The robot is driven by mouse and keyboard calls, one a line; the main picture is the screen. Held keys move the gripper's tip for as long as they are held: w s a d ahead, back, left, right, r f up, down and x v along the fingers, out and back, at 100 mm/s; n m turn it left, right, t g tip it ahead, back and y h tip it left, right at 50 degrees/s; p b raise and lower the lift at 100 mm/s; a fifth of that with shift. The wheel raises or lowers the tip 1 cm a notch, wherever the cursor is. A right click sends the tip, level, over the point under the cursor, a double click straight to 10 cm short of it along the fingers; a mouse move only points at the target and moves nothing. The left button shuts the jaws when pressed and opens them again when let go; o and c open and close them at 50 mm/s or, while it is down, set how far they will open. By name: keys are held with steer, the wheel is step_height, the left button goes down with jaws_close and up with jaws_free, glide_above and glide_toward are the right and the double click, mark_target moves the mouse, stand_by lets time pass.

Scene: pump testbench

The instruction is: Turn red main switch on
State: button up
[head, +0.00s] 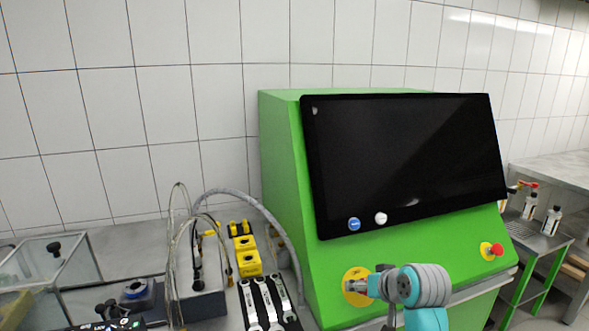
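The green testbench cabinet (285,190) stands against the tiled wall. A round yellow plate (351,299) sits low on its front, left of centre. My gripper (358,286) is right in front of this plate and covers its middle. No red switch handle shows there; if one is on the plate, my gripper hides it. I cannot tell whether the fingers touch anything or how far they are open. A red round knob (496,249) on a yellow base sits at the right of the green front, apart from my gripper.
A large black, dark screen (405,160) hangs above the plate, with a blue button (354,224) and a white button (381,218) below. Left are hoses, yellow blocks (247,261), wrenches (265,305) and a glass box (50,265). Bottles (551,221) stand at the right.

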steer(key=v, duration=0.6)
stand_by(0.7)
steer(key=s+f+m+t+h, duration=0.1)
steer(key=s+f, duration=0.6)
steer(key=f, duration=0.3)
steer(key=s+f+m+t, duration=0.1)
steer(key=s+f, duration=0.7)
steer(key=f, duration=0.3)
steer(key=s+f+t+h, duration=0.2)
steer(key=s+f, duration=0.1)
steer(key=s, duration=1.9)
steer(key=s+r+n+t, duration=0.1)
steer(key=s+r, duration=0.3)
steer(key=s, duration=0.3)
steer(key=s+r, duration=0.4)
steer(key=s, duration=0.4)
steer(key=shift+s+a+r+n+t, duration=0.15)
steer(key=shift+a+r+n+t, duration=0.1)
steer(key=shift+r+n+t, duration=0.15)
